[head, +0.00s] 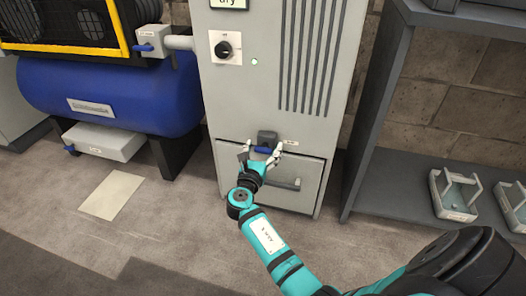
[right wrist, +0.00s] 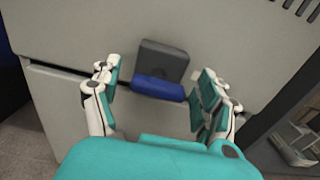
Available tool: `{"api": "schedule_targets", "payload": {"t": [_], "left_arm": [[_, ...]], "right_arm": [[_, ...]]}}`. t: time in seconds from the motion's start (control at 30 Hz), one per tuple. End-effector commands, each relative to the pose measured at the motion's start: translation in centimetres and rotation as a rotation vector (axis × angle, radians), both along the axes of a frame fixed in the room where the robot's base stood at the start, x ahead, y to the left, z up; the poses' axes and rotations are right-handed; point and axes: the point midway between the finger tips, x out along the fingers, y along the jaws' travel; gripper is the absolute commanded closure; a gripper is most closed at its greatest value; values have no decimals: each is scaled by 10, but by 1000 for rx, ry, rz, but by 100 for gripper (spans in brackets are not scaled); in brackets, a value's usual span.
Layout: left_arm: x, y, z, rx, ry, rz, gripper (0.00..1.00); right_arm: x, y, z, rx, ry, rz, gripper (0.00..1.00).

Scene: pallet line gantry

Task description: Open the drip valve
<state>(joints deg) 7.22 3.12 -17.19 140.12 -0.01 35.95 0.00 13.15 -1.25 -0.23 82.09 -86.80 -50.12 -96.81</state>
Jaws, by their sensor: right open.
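The valve on the grey cabinet front has a dark grey body (head: 267,137) and a blue lever (head: 263,150). In the right wrist view the dark body (right wrist: 163,60) sits above the blue lever (right wrist: 158,89), which lies nearly crosswise. My right gripper (head: 261,155) is open, with its fingers on either side of the lever. In the right wrist view my right gripper (right wrist: 158,92) shows a gap between each finger and the lever. A small label beside the valve is too small to read. My left gripper is out of view.
A drawer-like panel with a grey handle (head: 283,183) is below the valve. A black knob (head: 223,48) is higher on the cabinet. A blue tank (head: 110,95) with other blue-handled fittings stands left. A dark shelf (head: 400,170) with grey trays stands right.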

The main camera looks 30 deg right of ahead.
Motion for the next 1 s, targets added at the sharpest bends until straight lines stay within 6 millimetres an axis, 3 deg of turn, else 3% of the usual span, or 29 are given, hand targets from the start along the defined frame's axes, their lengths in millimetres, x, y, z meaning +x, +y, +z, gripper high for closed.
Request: {"api": "schedule_targets", "payload": {"t": [0.2,0.6,1.0], "left_arm": [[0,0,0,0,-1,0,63],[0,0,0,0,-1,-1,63],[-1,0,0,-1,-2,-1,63]], "right_arm": [[0,0,0,-1,1,0,26],[0,0,0,-1,1,0,78],[-1,0,0,47,-55,-1,80]]}}
